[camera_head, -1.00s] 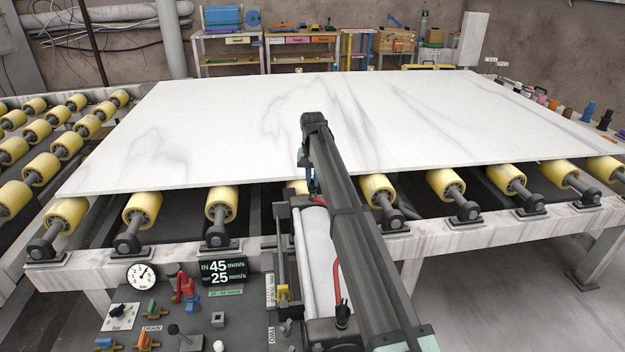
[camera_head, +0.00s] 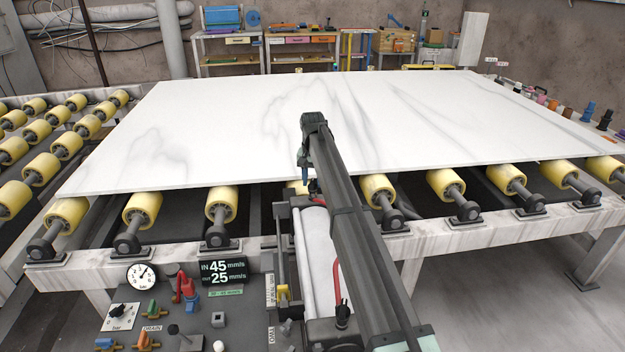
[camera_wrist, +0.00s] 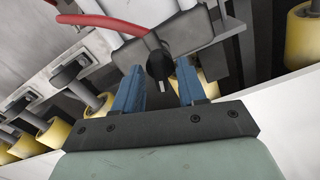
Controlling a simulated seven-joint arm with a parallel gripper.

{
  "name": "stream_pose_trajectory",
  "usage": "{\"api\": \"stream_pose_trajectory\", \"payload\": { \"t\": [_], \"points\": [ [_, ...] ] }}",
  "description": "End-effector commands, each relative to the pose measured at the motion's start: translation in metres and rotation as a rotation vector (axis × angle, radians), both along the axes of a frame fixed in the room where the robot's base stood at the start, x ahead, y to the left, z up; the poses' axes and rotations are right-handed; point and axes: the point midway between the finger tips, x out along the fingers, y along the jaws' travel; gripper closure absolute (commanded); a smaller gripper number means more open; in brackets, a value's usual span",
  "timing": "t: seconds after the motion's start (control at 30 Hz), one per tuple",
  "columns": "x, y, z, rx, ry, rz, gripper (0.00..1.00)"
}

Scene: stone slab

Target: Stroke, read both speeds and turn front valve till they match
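The display (camera_head: 222,272) on the front panel reads IN 45 mm/s and OUT 25 mm/s. A white cylinder (camera_head: 315,255) with a red hose lies under my arm, in front of the slab. My gripper (camera_wrist: 159,82) has its two blue fingers apart in the wrist view, one on each side of a small black valve knob (camera_wrist: 158,65) near a red hose. Gaps show between knob and fingers. In the head view my gripper (camera_head: 305,177) is at the cylinder's far end, mostly hidden by my arm. Another black knob (camera_head: 342,315) sits at the cylinder's near end.
A white marble slab (camera_head: 230,120) lies on yellow rollers (camera_head: 142,208) behind the cylinder. A pressure gauge (camera_head: 142,275), a red lever (camera_head: 184,287) and several small valves crowd the panel at lower left. A yellow marker (camera_head: 282,292) stands beside the cylinder.

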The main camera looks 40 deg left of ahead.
Motion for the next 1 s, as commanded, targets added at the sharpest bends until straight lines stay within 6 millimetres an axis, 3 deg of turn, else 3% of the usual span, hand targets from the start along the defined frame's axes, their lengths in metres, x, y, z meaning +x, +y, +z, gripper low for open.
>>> {"api": "stream_pose_trajectory", "payload": {
  "t": [0.23, 0.37, 0.8, 1.0],
  "points": [
    [0.000, 0.000, 0.002, 0.000, 0.000, 0.000, 0.60],
    [0.000, 0.001, 0.013, 0.000, -0.001, 0.000, 0.60],
    [0.001, 0.001, 0.095, 0.002, -0.001, 0.000, 0.60],
    [0.001, 0.001, 0.123, 0.000, -0.001, 0.000, 0.60]
  ]
}}
